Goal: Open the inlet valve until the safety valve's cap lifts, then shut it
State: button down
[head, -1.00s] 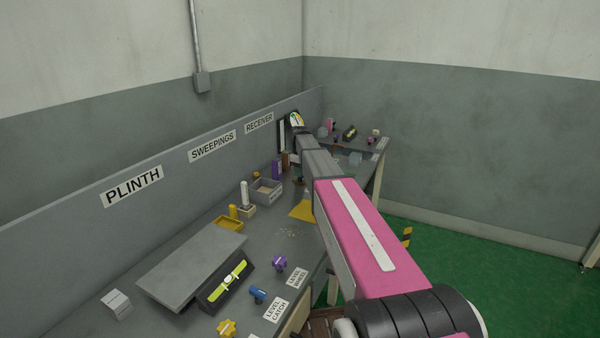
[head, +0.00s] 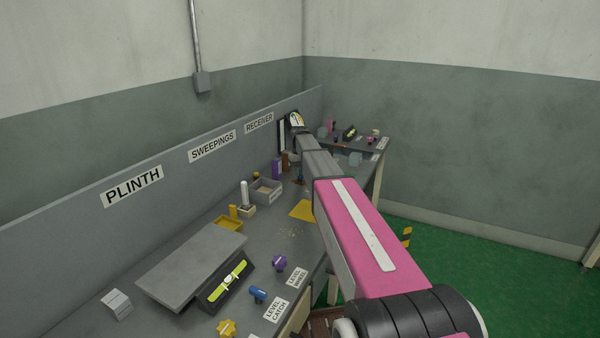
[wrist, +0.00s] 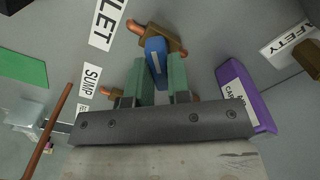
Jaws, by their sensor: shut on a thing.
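In the wrist view, my gripper (wrist: 159,64) has its two green fingers closed on the sides of a blue handle (wrist: 155,48). The handle sits by brown pipe fittings (wrist: 172,38), below a label (wrist: 103,22) ending in "LET". A label (wrist: 287,33) reading "SAFETY" is at the right, with part of a brown fitting (wrist: 309,57) beside it. I cannot make out the safety valve's cap there.
A purple block (wrist: 244,97) stands right of my fingers. A brown rod (wrist: 48,128) and a "SUMP" label (wrist: 90,81) are at the left. In the head view, a grey bin (head: 266,190), a yellow tray (head: 229,222) and a raised grey plate (head: 190,268) occupy the bench.

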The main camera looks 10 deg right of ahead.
jog(key=m, duration=0.4)
jog(key=shift+m, duration=2.1)
jog(key=c, duration=1.1)
grip_release()
jog(key=shift+o, duration=0.2)
notch_tip(320, 180, up, 11)
